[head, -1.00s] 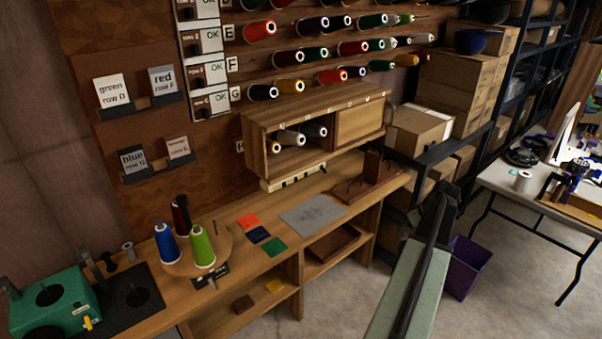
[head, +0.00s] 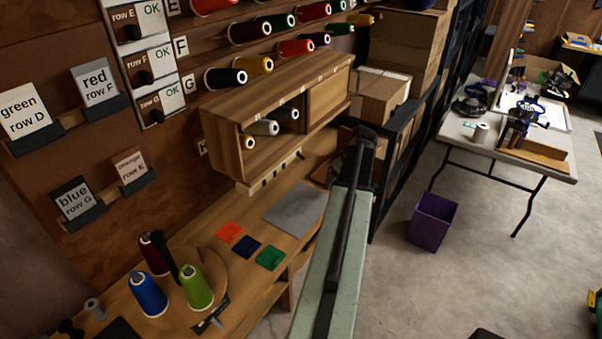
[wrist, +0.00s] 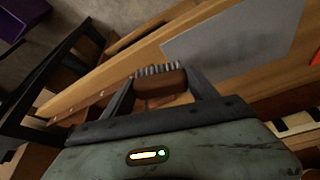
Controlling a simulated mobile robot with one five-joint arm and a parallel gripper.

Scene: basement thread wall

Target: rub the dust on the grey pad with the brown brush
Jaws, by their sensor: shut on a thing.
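The grey pad (head: 295,205) lies flat on the wooden bench, right of the coloured squares. In the wrist view the pad (wrist: 240,35) is beyond my gripper, up and to the right. My gripper (wrist: 160,88) is shut on the brown brush (wrist: 158,84), whose pale bristles point away from the wrist. The brush appears apart from the pad. In the head view my arm crosses in front of the bench's right end and hides the brush and fingers. I cannot make out the dust clearly on the pad.
Cones of thread (head: 197,287) stand on a round board at left. Red, blue and green squares (head: 270,258) lie near the pad. A wooden cubby (head: 225,151) hangs above the bench. A purple bin (head: 432,220) stands on open floor at right.

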